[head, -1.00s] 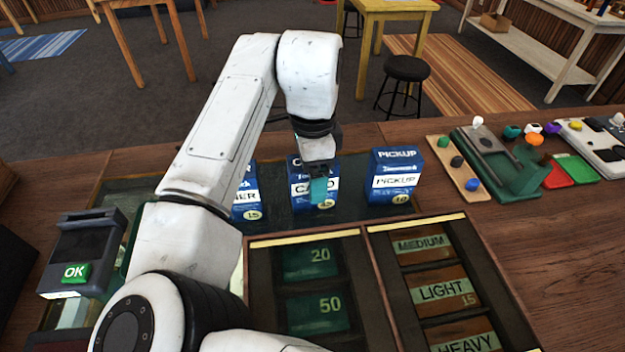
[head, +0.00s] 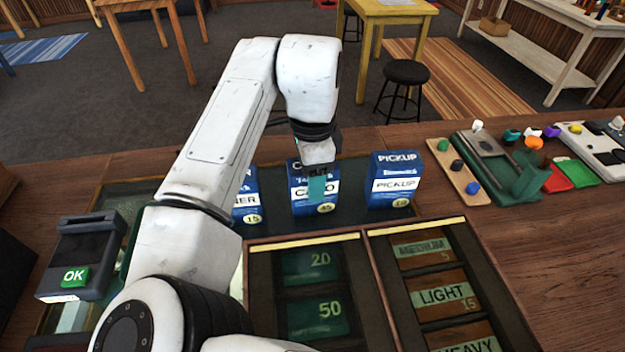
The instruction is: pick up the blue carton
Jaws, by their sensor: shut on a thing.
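Three blue cartons stand in a row on a dark mat. The middle carton (head: 300,199) has a white label reading roughly "CAPO", partly hidden by my gripper, and a yellow "45" spot. My gripper (head: 317,187) points down at it and is shut on it; a teal finger crosses its front face. The carton looks upright, and I cannot tell whether it is clear of the mat. The right carton (head: 393,184) reads "PICKUP". The left carton (head: 248,199) is partly hidden behind my arm and shows "15".
In front are a tray (head: 302,239) with green "20" and "50" cards and a tray (head: 414,229) with "MEDIUM", "LIGHT" and "HEAVY" packs. A dark device (head: 85,248) with a green OK button stands left. Boards with small coloured parts (head: 461,172) lie right.

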